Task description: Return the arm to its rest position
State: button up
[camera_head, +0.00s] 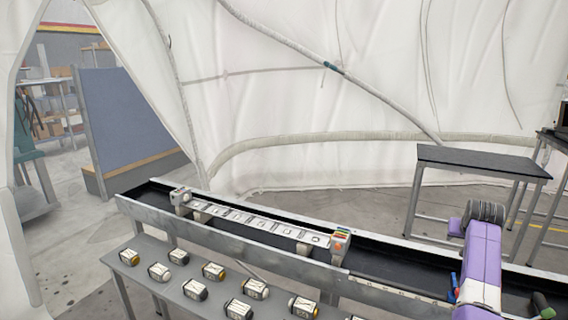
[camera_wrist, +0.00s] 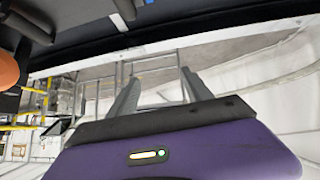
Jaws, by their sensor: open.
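My gripper (camera_wrist: 161,88) shows in the wrist view as two grey fingers standing apart beyond my purple hand. It is open, and nothing shows between the fingers. The wrist view looks tilted or upside down, with the dark conveyor bed (camera_wrist: 200,14) along the top edge, apart from the fingers. In the head view, part of my purple arm is at the lower right, over the right end of the conveyor (camera_head: 390,264). I cannot make out the fingertips there.
A pale strip of square compartments (camera_head: 258,225) lies along the conveyor. Several small white blocks (camera_head: 255,288) stand on a grey table in front. A black-topped table (camera_head: 480,161) stands behind at right. White tent fabric (camera_head: 300,110) closes the back. A blue panel (camera_head: 125,120) stands at left.

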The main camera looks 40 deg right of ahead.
jog(key=w+a+f+n+t+h, duration=0.1)
jog(key=w+a+f+n+t, duration=0.15)
jog(key=a, duration=0.95)
jog(key=w+a+f+n+t+h, duration=0.15)
jog(key=w+a+t, duration=0.25)
jog(key=a, duration=0.8)
jog(key=w+a+f+n+t, duration=0.1)
jog(key=w+a+n+t, duration=0.25)
jog(key=a, duration=0.95)
jog(key=s+a+r+n+t+y, duration=0.1)
jog(key=s+a+t+y, duration=0.15)
jog(key=a, duration=0.45)
jog(key=s+a+r+n+t+y+b, duration=0.15)
jog(key=s+a, duration=0.25)
jog(key=a, duration=0.4)
jog(key=s+a+r+t+y, duration=0.1)
jog(key=s+a, duration=0.3)
jog(key=a, duration=0.3)
jog(key=s+a+f+n+g+y, duration=0.1)
jog(key=s+a+n+g+y, duration=0.1)
jog(key=s+a+y, duration=0.4)
jog(key=s+a+n, duration=0.1)
jog(key=s+a, duration=0.4)
jog(key=s, duration=0.1)
jog(key=shift+a+f+n+g, duration=0.15)
jog(key=shift+n+g, duration=0.15)
